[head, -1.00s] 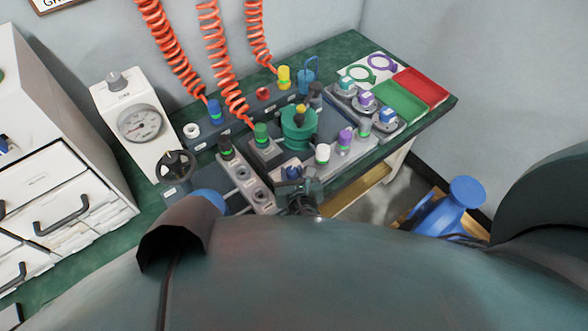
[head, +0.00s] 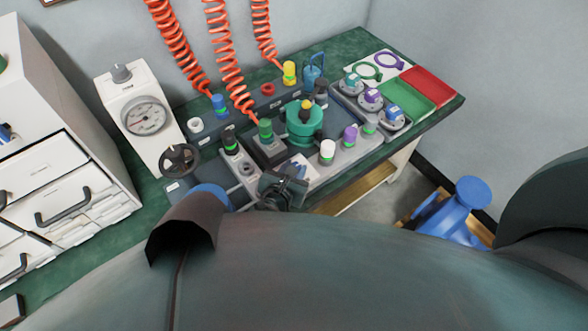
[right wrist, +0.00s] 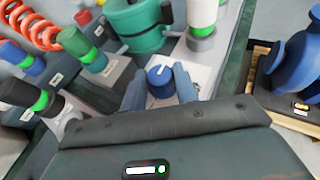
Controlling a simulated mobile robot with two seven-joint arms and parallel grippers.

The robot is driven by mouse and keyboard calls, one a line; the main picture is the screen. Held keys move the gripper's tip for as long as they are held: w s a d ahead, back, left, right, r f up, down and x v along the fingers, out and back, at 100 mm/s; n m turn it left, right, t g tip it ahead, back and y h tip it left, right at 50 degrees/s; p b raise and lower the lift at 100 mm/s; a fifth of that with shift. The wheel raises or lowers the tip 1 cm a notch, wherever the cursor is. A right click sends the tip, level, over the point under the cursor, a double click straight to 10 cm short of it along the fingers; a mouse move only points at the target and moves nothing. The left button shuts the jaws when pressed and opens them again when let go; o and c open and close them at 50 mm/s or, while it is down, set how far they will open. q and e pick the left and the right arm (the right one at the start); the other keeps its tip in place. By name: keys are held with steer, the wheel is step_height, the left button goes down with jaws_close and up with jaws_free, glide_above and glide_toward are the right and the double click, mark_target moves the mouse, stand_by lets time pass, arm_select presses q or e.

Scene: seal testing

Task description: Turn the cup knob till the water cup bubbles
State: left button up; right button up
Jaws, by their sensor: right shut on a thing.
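A blue knob (right wrist: 160,80) with a white pointer mark sits on a pale box in front of the green vessel. In the right wrist view the pointer aims up and slightly left. My right gripper (right wrist: 160,76) is shut on the knob, one finger on each side. In the head view my right gripper (head: 290,176) covers most of the knob. The green vessel (head: 301,124) with a yellow top stands just behind; it also shows in the right wrist view (right wrist: 140,25). I cannot make out a water cup or any bubbles. My left gripper is not in view.
A gauge box (head: 143,115) with a black handwheel (head: 180,160) stands left. Capped fittings, such as a white-topped one (head: 327,151), crowd round the knob. Orange coiled hoses (head: 230,75) hang behind. Green and red trays (head: 432,84) lie right. A blue flanged part (head: 452,208) stands low right.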

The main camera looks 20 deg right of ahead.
steer(key=o, duration=0.8)
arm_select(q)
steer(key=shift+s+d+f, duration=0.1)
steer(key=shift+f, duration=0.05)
arm_select(e)
steer(key=shift+o, duration=0.8)
